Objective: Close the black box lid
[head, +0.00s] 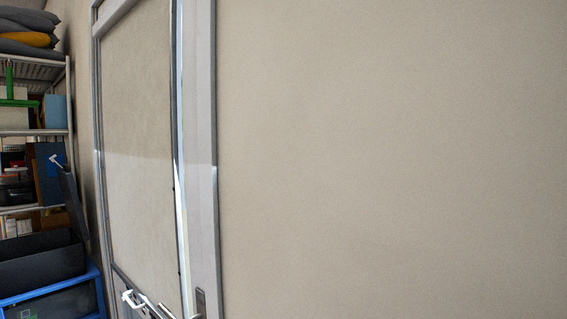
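A black box (42,262) is at the lower left of the head view, in or on a blue frame. A dark, narrow panel (72,203) stands steeply tilted at its right rear and looks like its raised lid. A white hooked piece (57,159) shows near the top of that panel. The inside of the box and the hinge cannot be made out. I cannot identify my gripper anywhere in the head view.
Metal shelving (36,132) with stacked goods fills the left edge. A grey-framed door (140,130) stands right of it, and a small white bracket-like piece (130,298) shows in front of its lower part. A bare beige wall (390,150) fills the right.

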